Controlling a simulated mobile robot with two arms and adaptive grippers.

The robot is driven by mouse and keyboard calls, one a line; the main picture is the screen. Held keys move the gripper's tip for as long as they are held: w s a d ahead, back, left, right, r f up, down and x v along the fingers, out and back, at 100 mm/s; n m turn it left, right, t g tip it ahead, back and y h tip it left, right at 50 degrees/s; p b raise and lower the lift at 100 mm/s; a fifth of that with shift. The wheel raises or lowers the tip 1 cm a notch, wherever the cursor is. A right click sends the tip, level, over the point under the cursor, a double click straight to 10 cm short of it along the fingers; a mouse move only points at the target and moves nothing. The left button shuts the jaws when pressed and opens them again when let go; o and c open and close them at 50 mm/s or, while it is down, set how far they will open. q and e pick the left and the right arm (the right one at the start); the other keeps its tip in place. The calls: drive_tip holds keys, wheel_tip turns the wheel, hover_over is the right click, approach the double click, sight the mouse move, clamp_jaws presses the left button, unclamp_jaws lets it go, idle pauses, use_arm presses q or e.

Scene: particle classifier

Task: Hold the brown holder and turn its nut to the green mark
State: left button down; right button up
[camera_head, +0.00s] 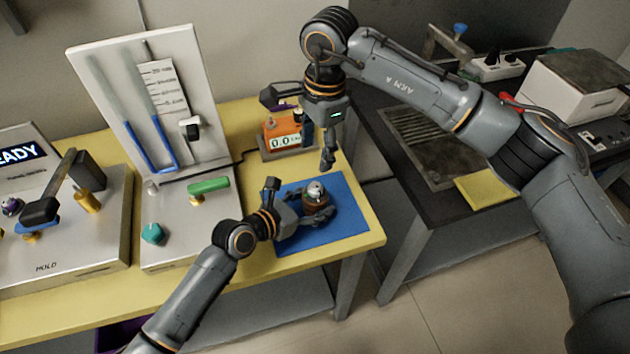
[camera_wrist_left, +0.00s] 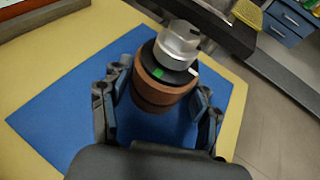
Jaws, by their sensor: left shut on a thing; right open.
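The brown holder (camera_head: 313,201) stands upright on the blue mat (camera_head: 352,222). In the left wrist view the brown holder (camera_wrist_left: 158,92) has a black top ring with a green mark (camera_wrist_left: 155,73) and a white mark. A silver nut (camera_wrist_left: 178,44) sits on top; it also shows in the head view (camera_head: 316,188). My left gripper (camera_head: 314,212) is shut on the holder, one finger on each side, as the left wrist view (camera_wrist_left: 157,108) shows. My right gripper (camera_head: 327,150) points down, open and empty, above the mat's far edge and behind the holder.
An orange device with a digital display (camera_head: 284,138) stands behind the mat, close to my right gripper. A dark bench (camera_head: 420,150) stands to the right, across a gap.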

sight(315, 185)
drive_tip(key=f+n, duration=0.1)
drive_tip(key=f, duration=0.6)
drive_tip(key=f+n+h, duration=0.1)
drive_tip(key=f, duration=0.3)
drive_tip(key=shift+w+a+n, duration=0.15)
drive_tip(key=shift+w+n, duration=0.05)
drive_tip(key=shift+n, duration=0.1)
clamp_jaws()
